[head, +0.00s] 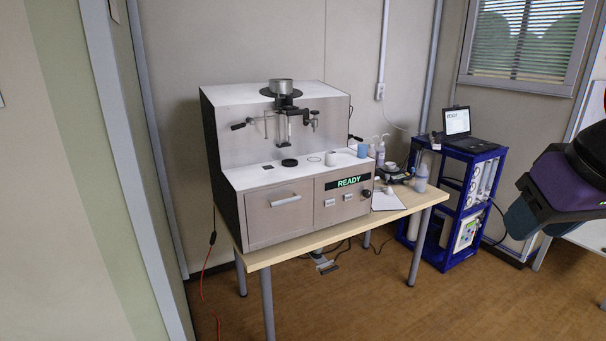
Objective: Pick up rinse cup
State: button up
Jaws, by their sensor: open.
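A small blue cup (362,151) stands upright on the right end of the analyser's ledge. A small white cylinder (330,158) stands on the ledge to its left. No label shows which of these is the rinse cup; the blue one looks most like a cup. The soil analyser (230,130) is a grey metal cabinet with a lit READY display (348,182). My gripper (518,222) is at the right edge of the head view, open, with nothing seen in it. It is far to the right of both, apart from the table.
A metal funnel (281,87) and taps stand over the ledge. A black disc (289,162) lies on it. Pump bottles (380,150) and a grey bottle (421,178) stand on the wooden table (425,196). A blue cart (466,160) carries a laptop (457,122).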

aim_at(362, 149)
jog(key=i+u, duration=0.1)
jog(key=i, duration=1.05)
jog(key=i+l, duration=0.25)
jog(key=i, duration=0.95)
jog(key=j+u, duration=0.05)
